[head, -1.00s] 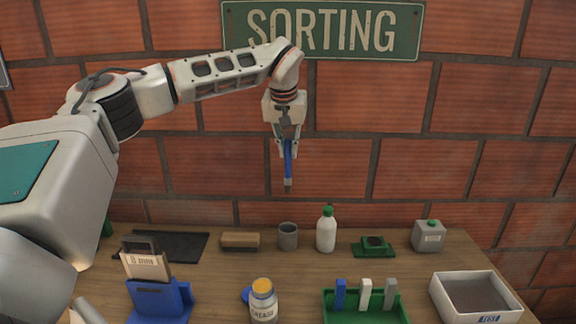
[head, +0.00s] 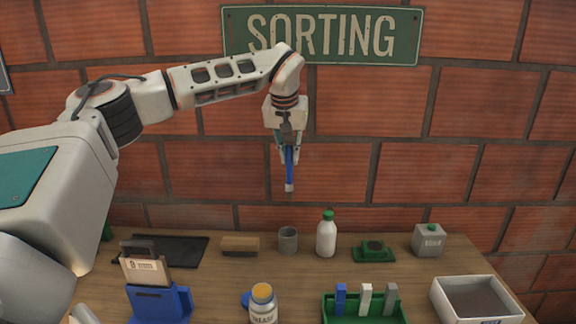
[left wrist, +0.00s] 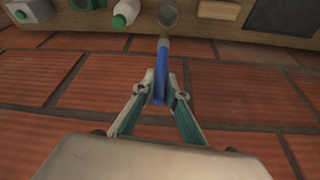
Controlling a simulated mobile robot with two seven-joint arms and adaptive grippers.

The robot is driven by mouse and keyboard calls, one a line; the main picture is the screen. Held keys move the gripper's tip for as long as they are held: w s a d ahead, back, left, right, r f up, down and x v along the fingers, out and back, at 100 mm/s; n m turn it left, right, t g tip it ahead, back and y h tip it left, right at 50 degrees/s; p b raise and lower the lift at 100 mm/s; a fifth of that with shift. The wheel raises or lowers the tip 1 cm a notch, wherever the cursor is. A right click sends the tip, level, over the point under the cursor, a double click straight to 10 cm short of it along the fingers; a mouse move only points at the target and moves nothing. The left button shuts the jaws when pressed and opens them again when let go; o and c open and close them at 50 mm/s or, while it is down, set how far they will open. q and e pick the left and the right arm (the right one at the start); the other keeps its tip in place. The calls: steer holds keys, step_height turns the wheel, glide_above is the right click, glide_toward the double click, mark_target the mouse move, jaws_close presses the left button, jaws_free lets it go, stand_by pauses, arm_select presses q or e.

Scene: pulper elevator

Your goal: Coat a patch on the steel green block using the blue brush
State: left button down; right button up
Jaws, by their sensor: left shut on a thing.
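My left gripper (head: 289,153) is shut on the blue brush (head: 289,172), which hangs bristle end down in front of the brick wall. The brush is well above the table. In the left wrist view, the brush (left wrist: 159,85) sits between the fingertips (left wrist: 160,92), its end pointing toward the table's back row. A low green block with a dark raised top (head: 373,250) stands at the back right of the table, apart from the brush. It is the likely green block, though its steel part is unclear. My right gripper is not in view.
Along the back are a black mat (head: 172,251), brown block (head: 240,244), grey cup (head: 288,239), white bottle (head: 326,237) and grey canister (head: 429,239). In front are a blue holder (head: 160,305), a jar (head: 263,305), a green rack (head: 330,311) and a white box (head: 448,303).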

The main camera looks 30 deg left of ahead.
arm_select(q)
steer(key=s+d+f+h, duration=0.1)
steer(key=s+d+f, duration=0.3)
steer(key=d, duration=0.1)
steer(key=s+r+h+p, duration=0.2)
steer(key=s+r+h, duration=0.1)
steer(key=s, duration=1.8)
step_height(320, 180, down, 6)
steer(key=b, duration=0.5)
steer(key=shift+s+a+f+n, duration=0.15)
steer(key=shift+a+n, duration=0.05)
steer(key=shift+n, duration=0.2)
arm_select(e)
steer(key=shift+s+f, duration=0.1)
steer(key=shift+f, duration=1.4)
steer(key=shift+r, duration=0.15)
arm_select(q)
steer(key=shift+f+b, duration=0.35)
steer(key=shift+f, duration=0.25)
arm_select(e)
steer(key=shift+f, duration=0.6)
